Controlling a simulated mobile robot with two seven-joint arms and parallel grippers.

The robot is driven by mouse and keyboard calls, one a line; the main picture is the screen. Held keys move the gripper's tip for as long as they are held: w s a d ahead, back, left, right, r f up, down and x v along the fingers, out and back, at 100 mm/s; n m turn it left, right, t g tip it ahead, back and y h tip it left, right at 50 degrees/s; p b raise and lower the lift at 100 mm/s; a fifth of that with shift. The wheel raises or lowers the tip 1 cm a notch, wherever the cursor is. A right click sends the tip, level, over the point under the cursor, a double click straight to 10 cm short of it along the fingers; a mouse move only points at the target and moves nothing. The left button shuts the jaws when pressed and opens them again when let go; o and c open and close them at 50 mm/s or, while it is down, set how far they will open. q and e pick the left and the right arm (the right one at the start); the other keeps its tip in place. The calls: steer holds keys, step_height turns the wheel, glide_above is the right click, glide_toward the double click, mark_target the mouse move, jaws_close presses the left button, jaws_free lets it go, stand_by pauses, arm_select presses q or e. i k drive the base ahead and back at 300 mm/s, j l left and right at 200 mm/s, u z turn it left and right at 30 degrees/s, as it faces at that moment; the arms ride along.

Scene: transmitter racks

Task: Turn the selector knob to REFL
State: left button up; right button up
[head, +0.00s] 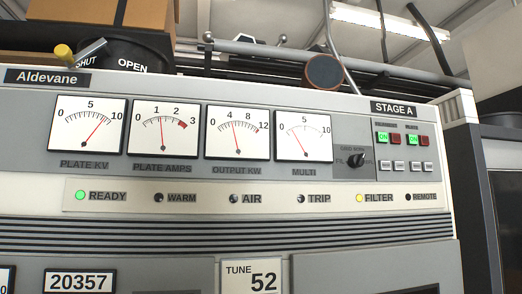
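The selector knob (356,161) is a small black knob on the grey front panel of the cabinet, just right of the MULTI meter (304,134). Small labels sit above it and to its left; they are mostly too small to read, and the knob covers part of the lettering. I cannot tell for sure which label its pointer faces. The MULTI needle leans left of the middle of its scale. Neither of my grippers is in view, and nothing touches the knob.
Green and red push buttons (397,138) sit right of the knob, under STAGE A. A lamp strip (250,198) runs below the meters, with READY green and FILTER yellow. Pipes (330,58) and a round dark disc (323,70) are above the cabinet top. The panel front is unobstructed.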

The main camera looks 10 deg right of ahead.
mark_target(355, 161)
steer(key=l, duration=1.15)
steer(key=k+l+u, duration=0.1)
steer(key=l, duration=1)
steer(key=k+l, duration=0.1)
steer(key=l, duration=1.05)
